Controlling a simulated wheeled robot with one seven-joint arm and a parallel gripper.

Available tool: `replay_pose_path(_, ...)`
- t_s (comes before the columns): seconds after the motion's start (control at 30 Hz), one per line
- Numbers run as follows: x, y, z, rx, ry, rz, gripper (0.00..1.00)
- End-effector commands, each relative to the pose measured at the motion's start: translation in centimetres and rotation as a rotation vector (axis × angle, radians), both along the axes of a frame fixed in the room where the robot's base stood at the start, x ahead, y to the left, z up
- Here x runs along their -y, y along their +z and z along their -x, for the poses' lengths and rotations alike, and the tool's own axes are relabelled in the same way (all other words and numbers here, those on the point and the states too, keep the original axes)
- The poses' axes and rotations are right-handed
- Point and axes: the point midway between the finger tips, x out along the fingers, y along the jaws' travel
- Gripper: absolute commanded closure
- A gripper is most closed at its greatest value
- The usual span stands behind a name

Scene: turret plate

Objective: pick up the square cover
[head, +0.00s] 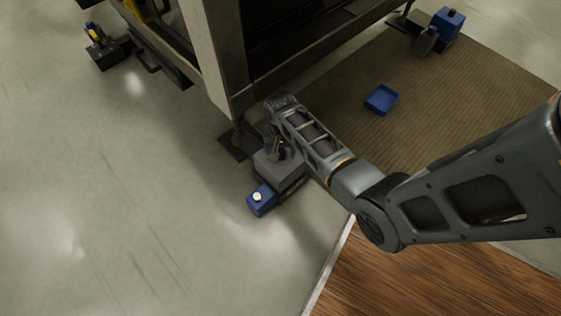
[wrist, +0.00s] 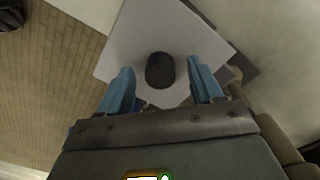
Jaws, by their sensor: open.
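The square cover (wrist: 130,40) is a flat, pale grey plate with a dark round knob (wrist: 160,70) on it in the wrist view. In the head view the cover (head: 266,167) is a grey square on top of a low dark block, partly hidden by my arm. My gripper (wrist: 159,72) is open, with one blue finger to each side of the knob and nothing held. Small gaps show between fingers and knob; how far down the fingertips reach, I cannot tell. In the head view my gripper (head: 278,149) is over the cover, its fingers unclear.
A blue block with a white round top (head: 261,199) stands at the cover's near side. A machine frame with a pale post (head: 217,60) rises just behind. A blue tray (head: 381,99) lies on the brown mat (head: 450,90). The floor at left is mostly clear.

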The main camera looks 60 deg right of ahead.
Motion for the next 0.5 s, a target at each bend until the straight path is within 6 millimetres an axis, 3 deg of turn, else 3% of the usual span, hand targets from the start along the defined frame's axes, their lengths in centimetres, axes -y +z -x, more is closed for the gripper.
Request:
replay_pose_path(0.07,0.00,0.05,0.00,0.000,0.000,0.000,0.38)
replay_pose_path(0.5,-0.01,0.05,0.03,0.000,0.000,0.000,0.80)
